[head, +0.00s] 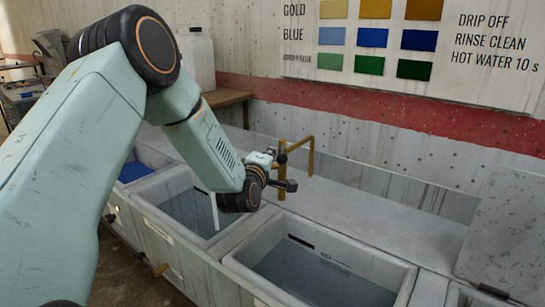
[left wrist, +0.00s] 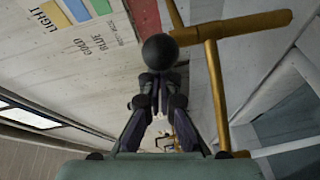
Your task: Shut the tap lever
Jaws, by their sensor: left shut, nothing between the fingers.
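The tap (head: 308,140) is a brass pipe with an upright and a bent arm, behind the basins; in the left wrist view the brass pipe (left wrist: 216,85) runs just right of my fingers. A black ball knob (left wrist: 160,52), which looks like the end of the tap lever, lies straight ahead of my fingertips; a brass piece shows behind it. In the head view a dark knob (head: 291,185) shows at the gripper's tip. My left gripper (left wrist: 160,82) is shut and empty, very close to the ball; I cannot tell if they touch. It also shows in the head view (head: 277,184).
Water-filled basins (head: 400,268) stand in a row below the tap. A grey panel (head: 508,235) leans at the right. A colour chart (head: 370,35) hangs on the wall. A white container (head: 197,60) stands at the back left. The ledge (head: 390,205) right of the tap is clear.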

